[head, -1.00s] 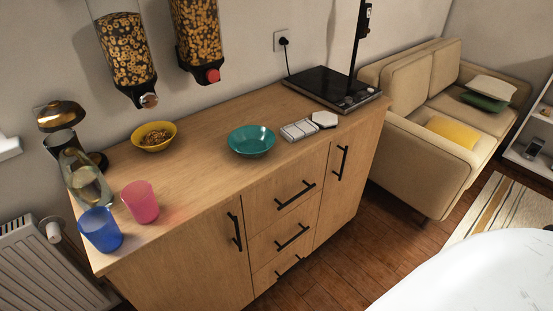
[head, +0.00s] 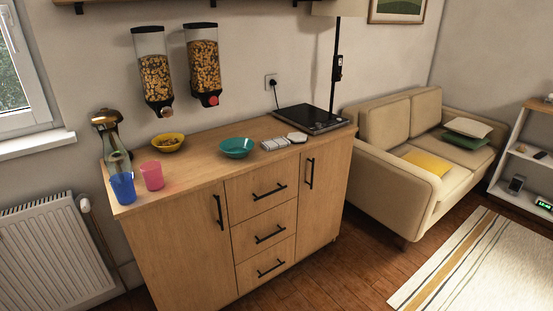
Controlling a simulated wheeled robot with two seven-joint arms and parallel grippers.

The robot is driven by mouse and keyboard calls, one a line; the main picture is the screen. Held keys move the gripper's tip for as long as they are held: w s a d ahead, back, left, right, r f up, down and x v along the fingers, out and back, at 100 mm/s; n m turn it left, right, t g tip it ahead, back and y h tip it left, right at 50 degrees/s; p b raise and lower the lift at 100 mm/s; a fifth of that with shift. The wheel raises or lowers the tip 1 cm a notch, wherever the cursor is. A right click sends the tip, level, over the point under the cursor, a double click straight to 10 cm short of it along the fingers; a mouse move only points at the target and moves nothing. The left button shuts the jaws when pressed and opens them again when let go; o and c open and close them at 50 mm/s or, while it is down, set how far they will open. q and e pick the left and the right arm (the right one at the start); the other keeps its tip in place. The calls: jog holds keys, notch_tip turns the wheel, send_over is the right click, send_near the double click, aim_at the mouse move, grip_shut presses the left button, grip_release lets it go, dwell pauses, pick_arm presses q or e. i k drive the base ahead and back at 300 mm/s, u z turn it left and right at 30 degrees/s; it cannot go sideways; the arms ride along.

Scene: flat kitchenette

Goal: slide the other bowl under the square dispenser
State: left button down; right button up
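The teal bowl (head: 236,149) sits on the wooden cabinet top, in front and to the right of the dispenser with the red knob (head: 204,66). It looks empty. The yellow bowl (head: 168,145) has cereal in it and sits below the dispenser with the pale brownish knob (head: 155,76). Both dispensers hang on the wall and hold cereal rings. The red-knob one looks boxier, but I cannot tell the shapes for certain. Neither of my grippers is in view.
A pink cup (head: 152,176), a blue cup (head: 123,188) and a glass jug (head: 117,160) stand at the cabinet's left end. A segmented white item (head: 275,144) and a black hob-like plate (head: 308,118) lie right of the teal bowl. The counter below the red-knob dispenser is clear.

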aim_at(235, 147)
jog(key=z, duration=0.4)
jog(key=i, duration=0.85)
jog(key=z, duration=0.15)
